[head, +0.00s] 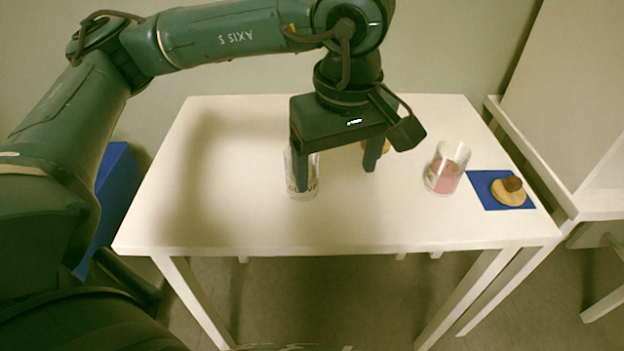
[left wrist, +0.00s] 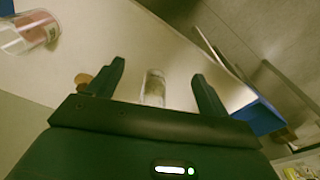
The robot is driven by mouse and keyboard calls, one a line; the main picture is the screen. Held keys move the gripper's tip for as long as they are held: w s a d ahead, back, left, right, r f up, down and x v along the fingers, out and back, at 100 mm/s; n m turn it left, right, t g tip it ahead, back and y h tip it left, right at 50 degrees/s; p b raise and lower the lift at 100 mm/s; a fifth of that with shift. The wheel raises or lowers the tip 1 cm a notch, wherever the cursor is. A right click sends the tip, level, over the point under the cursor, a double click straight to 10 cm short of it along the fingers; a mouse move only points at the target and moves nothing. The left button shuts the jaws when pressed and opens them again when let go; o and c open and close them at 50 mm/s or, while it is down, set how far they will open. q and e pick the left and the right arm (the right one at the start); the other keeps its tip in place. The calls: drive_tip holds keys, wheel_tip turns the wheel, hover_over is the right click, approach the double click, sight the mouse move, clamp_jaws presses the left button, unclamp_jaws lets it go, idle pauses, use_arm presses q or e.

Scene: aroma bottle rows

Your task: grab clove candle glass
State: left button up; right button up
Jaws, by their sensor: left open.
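A clear glass (head: 314,178) with a faint label stands on the white table, partly hidden behind one finger of my left gripper (head: 337,178). In the left wrist view this glass (left wrist: 154,88) appears between the two open fingers of the left gripper (left wrist: 158,72), which holds nothing. A second glass (head: 446,172) with pink contents stands farther right; it also shows in the left wrist view (left wrist: 28,34) at the upper left. I cannot read either label, so I cannot tell which is clove. My right gripper is not in view.
A wooden lid (head: 386,147) lies partly hidden behind the left gripper. A blue mat (head: 482,185) at the right bears a wooden lid with a brown knob (head: 508,190). The left half of the white table (head: 230,200) is clear. A blue box (head: 113,190) stands beyond the table's left side.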

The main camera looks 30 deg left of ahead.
use_arm(q)
drive_tip(key=w+a+r+t+y, duration=0.2)
drive_tip(key=w+a+r+y, duration=0.1)
drive_tip(key=a, duration=0.3)
drive_tip(key=b+x, duration=0.1)
drive_tip(key=x, duration=0.5)
drive_tip(key=shift+w+f, duration=0.15)
drive_tip(key=shift+f, duration=0.25)
drive_tip(key=shift+w+b+x, duration=0.15)
drive_tip(key=shift+b+x, duration=0.05)
drive_tip(key=shift+x, duration=1.3)
drive_tip(key=shift+w+b+x, duration=0.15)
drive_tip(key=shift+x, duration=1.35)
drive_tip(key=shift+r, duration=0.15)
drive_tip(key=shift+c, duration=0.2)
drive_tip(key=c, duration=1.2)
